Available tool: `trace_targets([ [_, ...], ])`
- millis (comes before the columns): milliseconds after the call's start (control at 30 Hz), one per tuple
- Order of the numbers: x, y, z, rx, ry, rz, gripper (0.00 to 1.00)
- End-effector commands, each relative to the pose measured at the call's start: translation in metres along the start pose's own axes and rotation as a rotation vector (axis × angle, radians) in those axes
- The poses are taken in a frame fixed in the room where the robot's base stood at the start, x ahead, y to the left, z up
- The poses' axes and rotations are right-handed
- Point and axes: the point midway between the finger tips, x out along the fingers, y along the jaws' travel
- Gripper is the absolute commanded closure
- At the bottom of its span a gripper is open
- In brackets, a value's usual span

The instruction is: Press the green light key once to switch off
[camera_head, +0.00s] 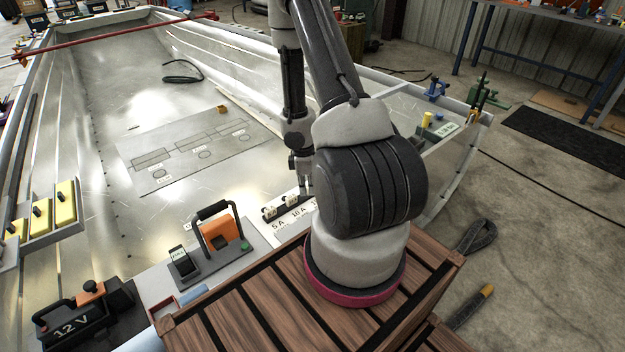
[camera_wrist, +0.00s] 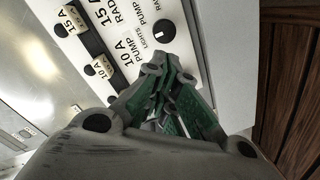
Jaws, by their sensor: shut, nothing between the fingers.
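My gripper (camera_head: 305,180) points down over the white labelled switch panel (camera_head: 290,218); in the wrist view my gripper (camera_wrist: 160,72) is shut and empty, its tips over the panel (camera_wrist: 128,18). Labels there read "LIGHTS", "PUMP", "RAD" and "10 A". I cannot tell whether the tips touch the panel. The green on the fingers is their own colour.
Fuse holders (camera_wrist: 75,20) line the panel's edge. To the left in the head view, a grey plate holds an orange block with a black handle (camera_head: 220,233) and a small green spot (camera_head: 246,246). A 12 V battery (camera_head: 80,318) stands at lower left. The hull floor (camera_head: 215,95) is mostly clear.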

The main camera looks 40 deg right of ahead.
Motion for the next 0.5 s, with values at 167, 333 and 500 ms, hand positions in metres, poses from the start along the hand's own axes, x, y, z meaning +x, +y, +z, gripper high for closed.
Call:
trace_targets([
  [167, -0.026, 0.006, 0.017, 0.090, -0.061, 0.033, 1.00],
  [333, -0.040, 0.007, 0.027, 0.142, -0.096, 0.046, 1.00],
  [500, -0.044, 0.007, 0.030, 0.160, -0.106, 0.049, 1.00],
])
